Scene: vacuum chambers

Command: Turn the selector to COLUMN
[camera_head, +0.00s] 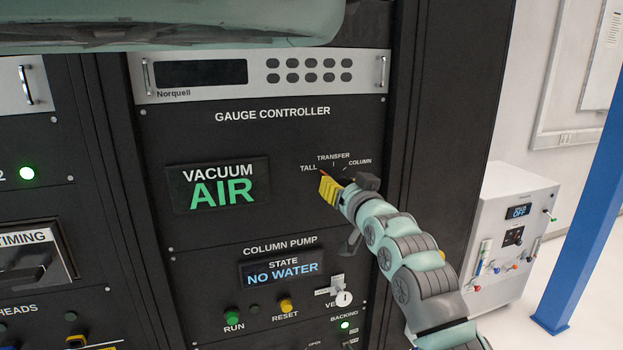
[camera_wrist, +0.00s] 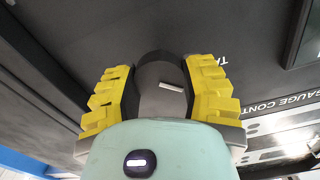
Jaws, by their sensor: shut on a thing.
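The selector (camera_head: 345,180) is a dark knob on the gauge controller panel. The labels TALL (camera_head: 308,168), TRANSFER (camera_head: 333,156) and COLUMN (camera_head: 360,161) sit in an arc above it. My gripper (camera_head: 347,187) reaches it from the lower right, with its fingers around the knob. In the wrist view my gripper's yellow-padded fingers (camera_wrist: 165,95) stand on either side of the dark knob (camera_wrist: 154,66), and a short white mark shows between them. A small red mark shows near TALL in the head view. The fingers hide much of the knob, so its exact pointing is unclear.
The VACUUM display (camera_head: 218,186) reads AIR. Below, the column pump display (camera_head: 282,270) reads NO WATER, above the green RUN (camera_head: 232,314) and yellow RESET (camera_head: 286,305) buttons. A white cabinet (camera_head: 508,240) and blue post (camera_head: 585,190) stand at the right.

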